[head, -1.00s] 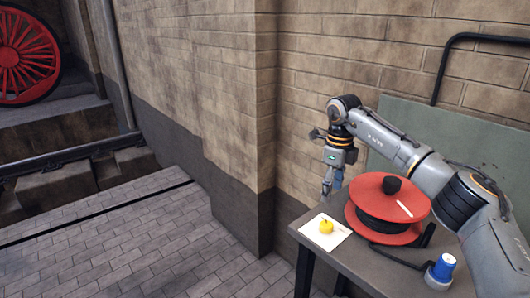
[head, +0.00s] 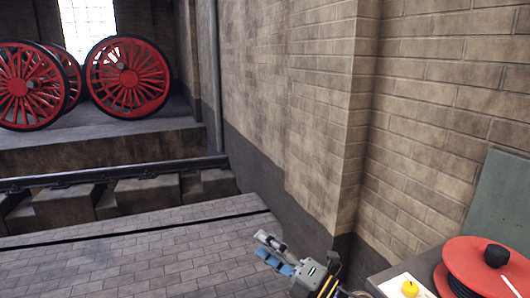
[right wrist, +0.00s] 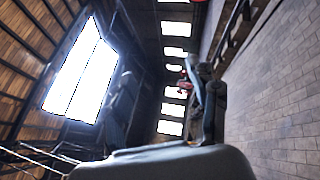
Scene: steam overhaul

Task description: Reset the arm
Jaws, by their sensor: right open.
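My right gripper (head: 271,254) shows at the bottom of the head view, in front of the brick paving and left of the table. Its fingers are apart and nothing is between them. The right wrist view looks sideways across the hall, with the gripper's dark finger (right wrist: 208,105) in the foreground and no object held. My left gripper is in neither view.
A table at the lower right holds a red reel (head: 490,262), a yellow object (head: 409,288) on a white sheet and a green board behind. A brick wall corner (head: 345,120) stands behind. Red spoked wheels (head: 127,77) stand far left. The paved floor (head: 150,262) is clear.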

